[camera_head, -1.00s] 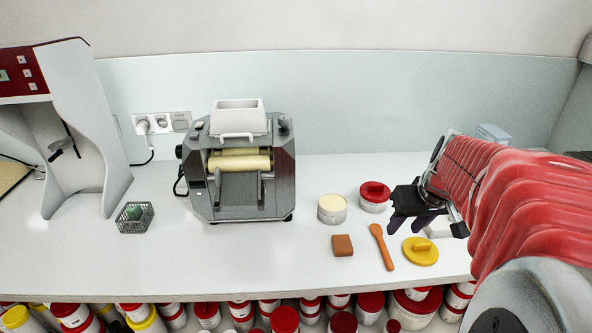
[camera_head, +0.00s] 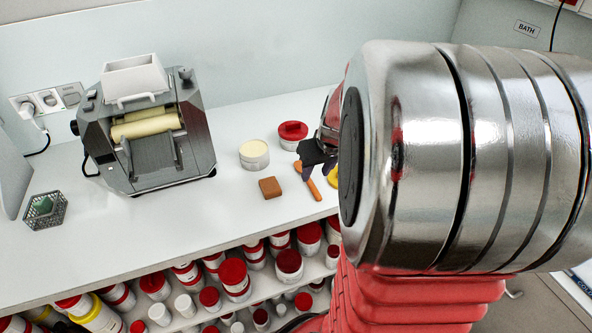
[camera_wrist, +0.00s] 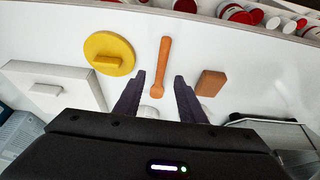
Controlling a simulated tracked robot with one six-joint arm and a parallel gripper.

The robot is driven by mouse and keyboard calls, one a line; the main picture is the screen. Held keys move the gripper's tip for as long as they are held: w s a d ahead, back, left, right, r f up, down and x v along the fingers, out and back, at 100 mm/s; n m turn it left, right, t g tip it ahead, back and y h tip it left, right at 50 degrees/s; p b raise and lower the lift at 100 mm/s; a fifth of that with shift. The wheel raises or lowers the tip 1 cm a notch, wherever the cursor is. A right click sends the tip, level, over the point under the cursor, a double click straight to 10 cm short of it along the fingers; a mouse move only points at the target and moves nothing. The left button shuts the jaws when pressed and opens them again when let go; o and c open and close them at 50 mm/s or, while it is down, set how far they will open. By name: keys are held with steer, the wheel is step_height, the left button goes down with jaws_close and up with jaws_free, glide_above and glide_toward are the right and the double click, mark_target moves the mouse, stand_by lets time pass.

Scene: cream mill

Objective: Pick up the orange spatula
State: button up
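The orange spatula (camera_wrist: 163,62) lies flat on the white counter in the wrist view, its wider end toward my gripper and its thin handle pointing away. My gripper (camera_wrist: 159,78) is open and empty, with its two dark fingers apart on either side of the line of the spatula. The spatula's wider end shows in the gap between the fingertips; I cannot tell the height above it. In the head view the spatula (camera_head: 311,184) is partly hidden by my gripper (camera_head: 312,165) and arm.
A brown block (camera_wrist: 211,83) lies right of the spatula and a yellow round lid (camera_wrist: 109,54) lies left of it. A white board or box (camera_wrist: 45,85) is farther left. The mill (camera_head: 150,128) is left.

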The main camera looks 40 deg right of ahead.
mark_target(311, 183)
steer(key=shift+a+x, duration=0.1)
steer(key=shift+x, duration=0.9)
steer(key=shift+a+x, duration=0.15)
steer(key=shift+x, duration=0.8)
steer(key=shift+d+f, duration=0.15)
steer(key=shift+f, duration=0.55)
jaws_close()
